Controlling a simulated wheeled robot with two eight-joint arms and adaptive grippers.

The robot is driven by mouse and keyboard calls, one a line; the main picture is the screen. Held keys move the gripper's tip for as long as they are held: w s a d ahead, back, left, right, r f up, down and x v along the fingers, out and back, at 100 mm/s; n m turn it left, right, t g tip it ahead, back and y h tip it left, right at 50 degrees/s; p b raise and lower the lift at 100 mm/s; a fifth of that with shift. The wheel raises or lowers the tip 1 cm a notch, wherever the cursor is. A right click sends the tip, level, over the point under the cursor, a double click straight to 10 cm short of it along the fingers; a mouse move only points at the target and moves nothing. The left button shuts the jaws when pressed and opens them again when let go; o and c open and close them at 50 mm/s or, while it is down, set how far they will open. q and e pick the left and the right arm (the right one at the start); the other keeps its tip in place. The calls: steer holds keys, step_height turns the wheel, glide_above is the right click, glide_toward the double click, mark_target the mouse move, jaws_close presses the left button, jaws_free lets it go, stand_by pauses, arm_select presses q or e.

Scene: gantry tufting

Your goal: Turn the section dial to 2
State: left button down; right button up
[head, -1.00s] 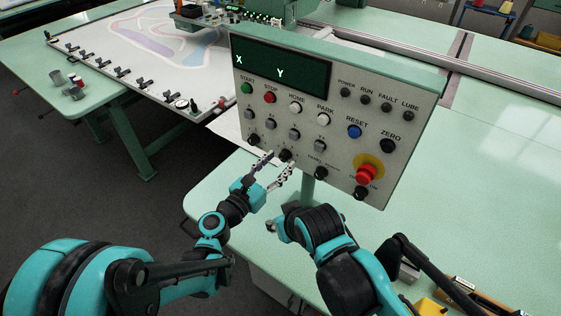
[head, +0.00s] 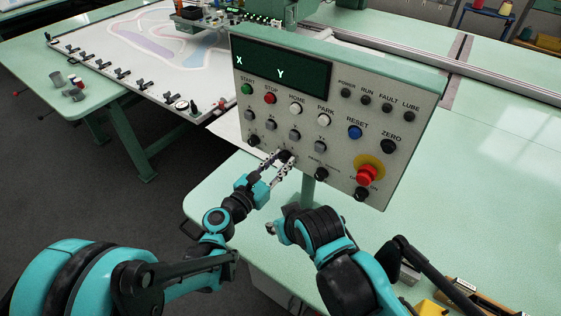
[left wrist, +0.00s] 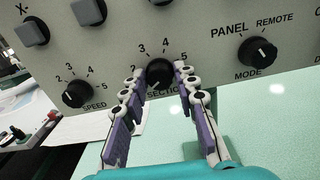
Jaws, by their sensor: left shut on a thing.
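The section dial (left wrist: 159,72) is a black round knob low on the control panel, with 2, 3, 4 and 5 readable around it. In the head view the dial (head: 285,156) is partly covered by my left gripper (head: 279,159). In the left wrist view the fingers of my left gripper (left wrist: 158,82) stand on either side of the dial and are shut on it. The 1 mark is hidden by a finger, and I cannot clearly read where the pointer stands. My right gripper (head: 273,228) is below the panel, apart from it; its jaws are unclear.
The speed dial (left wrist: 77,93) is left of the section dial and the mode dial (left wrist: 258,53) is right. The red emergency stop (head: 367,175) sits at the panel's lower right.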

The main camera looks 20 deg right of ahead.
arm_select(q)
steer(key=m+b, duration=0.1)
steer(key=m, duration=0.4)
steer(key=m+b, duration=0.1)
steer(key=m, duration=0.3)
steer(key=shift+m, duration=0.4)
stand_by(0.5)
steer(key=c, duration=1.2)
jaws_free()
steer(key=shift+o, duration=0.2)
